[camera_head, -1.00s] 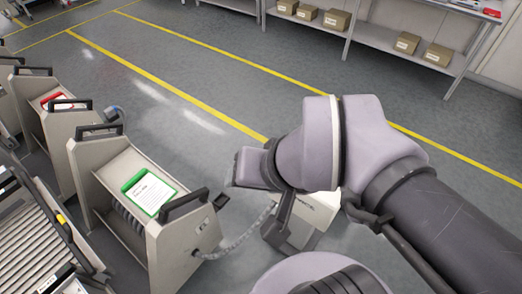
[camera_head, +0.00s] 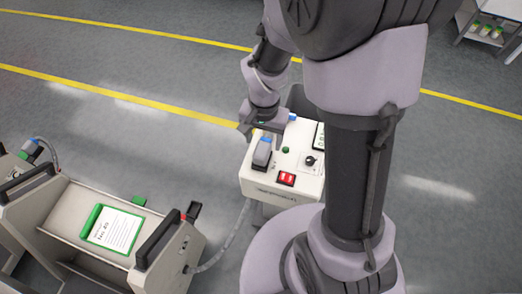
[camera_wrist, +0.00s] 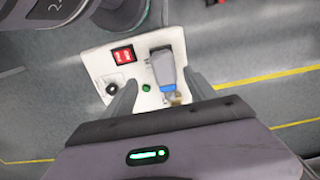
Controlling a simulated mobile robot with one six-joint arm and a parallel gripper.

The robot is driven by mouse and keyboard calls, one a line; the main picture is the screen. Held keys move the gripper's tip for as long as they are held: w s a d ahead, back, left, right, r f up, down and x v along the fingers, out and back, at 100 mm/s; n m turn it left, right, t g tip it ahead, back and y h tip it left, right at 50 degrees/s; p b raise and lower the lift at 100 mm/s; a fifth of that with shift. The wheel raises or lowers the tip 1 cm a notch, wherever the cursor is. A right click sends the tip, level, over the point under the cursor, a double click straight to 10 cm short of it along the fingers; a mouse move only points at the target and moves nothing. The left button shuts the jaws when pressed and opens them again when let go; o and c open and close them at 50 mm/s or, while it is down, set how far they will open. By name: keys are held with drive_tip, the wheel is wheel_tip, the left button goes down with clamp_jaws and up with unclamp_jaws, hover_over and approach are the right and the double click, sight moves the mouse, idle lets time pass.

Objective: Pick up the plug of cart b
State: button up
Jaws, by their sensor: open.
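A grey plug with a blue band (camera_head: 262,152) stands in the top of a white box (camera_head: 258,185). In the wrist view the plug (camera_wrist: 163,70) lies between the fingers of my gripper (camera_wrist: 160,82), nearer the right finger. My gripper (camera_head: 268,127) is open, just behind the plug in the head view. I cannot tell whether a finger touches it. A grey cable (camera_head: 232,240) runs from the box's side to the cart with a green-framed card (camera_head: 115,229). The card's lettering is too small to read.
The box top also carries a red switch (camera_head: 286,179), a black knob (camera_head: 309,160) and a green button (camera_head: 285,149). Another cart's edge (camera_head: 12,165) shows at the far left. The floor behind the box is clear, with yellow lines.

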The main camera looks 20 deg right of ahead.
sight(262, 149)
wheel_tip(262, 149, down, 3)
drive_tip(key=shift+r+b, duration=0.1)
drive_tip(key=shift+b, duration=0.25)
drive_tip(key=f+b, duration=0.1)
drive_tip(key=f, duration=0.1)
drive_tip(key=w+f+b, duration=0.1)
drive_tip(key=f, duration=0.2)
drive_tip(key=shift+f+b, duration=0.3)
drive_tip(key=shift+r, duration=0.15)
drive_tip(key=shift+c, duration=0.8)
clamp_jaws()
